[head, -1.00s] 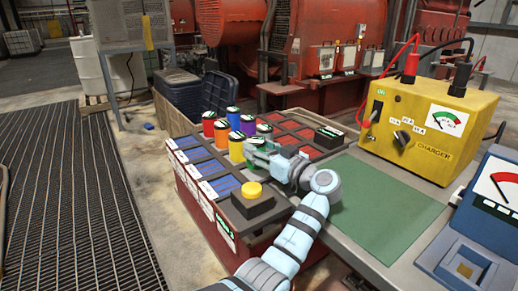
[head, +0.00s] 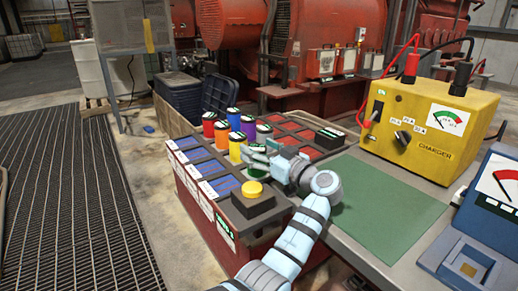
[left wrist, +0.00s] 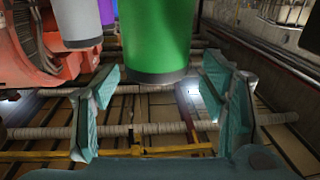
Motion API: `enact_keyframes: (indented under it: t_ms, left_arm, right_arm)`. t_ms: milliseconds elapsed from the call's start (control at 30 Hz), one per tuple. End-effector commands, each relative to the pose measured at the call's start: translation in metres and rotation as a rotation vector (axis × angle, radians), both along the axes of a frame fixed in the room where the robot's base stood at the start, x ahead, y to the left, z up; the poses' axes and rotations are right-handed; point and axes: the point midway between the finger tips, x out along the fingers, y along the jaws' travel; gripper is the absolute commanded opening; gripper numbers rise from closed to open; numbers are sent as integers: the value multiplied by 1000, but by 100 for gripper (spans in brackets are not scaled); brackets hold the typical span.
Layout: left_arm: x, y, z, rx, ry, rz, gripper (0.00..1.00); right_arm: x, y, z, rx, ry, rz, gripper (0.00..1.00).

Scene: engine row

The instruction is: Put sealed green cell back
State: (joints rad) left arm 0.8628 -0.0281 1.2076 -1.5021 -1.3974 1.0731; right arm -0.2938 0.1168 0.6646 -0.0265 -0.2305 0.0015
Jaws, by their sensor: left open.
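The green cell (head: 259,166) stands upright in the red rack (head: 228,240), at the near right of the group of coloured cells. In the left wrist view the green cell (left wrist: 160,38) hangs into the picture from the top, with its dark end between the fingers. My left gripper (head: 262,160) is open at the green cell, with a finger on each side. In the left wrist view gaps show between the cell and both fingers of the gripper (left wrist: 165,95). The gripper partly hides the cell in the head view. My right gripper is not in view.
Yellow (head: 237,150), orange (head: 221,136), red (head: 208,127), blue (head: 233,118) and purple (head: 248,127) cells stand close by. A yellow button (head: 253,188) sits on the rack's near corner. The yellow charger (head: 420,130) stands right, behind a clear green mat (head: 390,210).

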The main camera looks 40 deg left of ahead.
Motion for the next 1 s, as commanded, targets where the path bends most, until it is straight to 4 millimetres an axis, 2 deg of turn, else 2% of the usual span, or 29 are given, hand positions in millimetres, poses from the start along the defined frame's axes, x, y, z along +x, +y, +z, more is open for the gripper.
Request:
enact_keyframes:
  t_ms: [33, 233, 400, 600, 700, 833, 1000]
  left_arm:
    - [0, -2, -11, -12, 26, 0, 66]
    - [0, -3, 6, -12, 25, -1, 66]
    - [-8, -42, 3, -11, 19, -3, 66]
    - [-18, -86, 5, -9, 14, -1, 66]
    - [-22, -102, 5, -7, 14, 1, 66]
    - [-25, -114, 6, -6, 12, 2, 66]
    - [-25, -118, 6, -4, 11, 2, 66]
  right_arm:
    - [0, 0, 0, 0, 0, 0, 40]
    - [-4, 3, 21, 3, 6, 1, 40]
    - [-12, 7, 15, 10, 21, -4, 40]
    - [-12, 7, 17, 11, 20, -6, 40]
    - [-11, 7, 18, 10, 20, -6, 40]
    - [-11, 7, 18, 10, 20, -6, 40]
    - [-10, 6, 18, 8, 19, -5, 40]
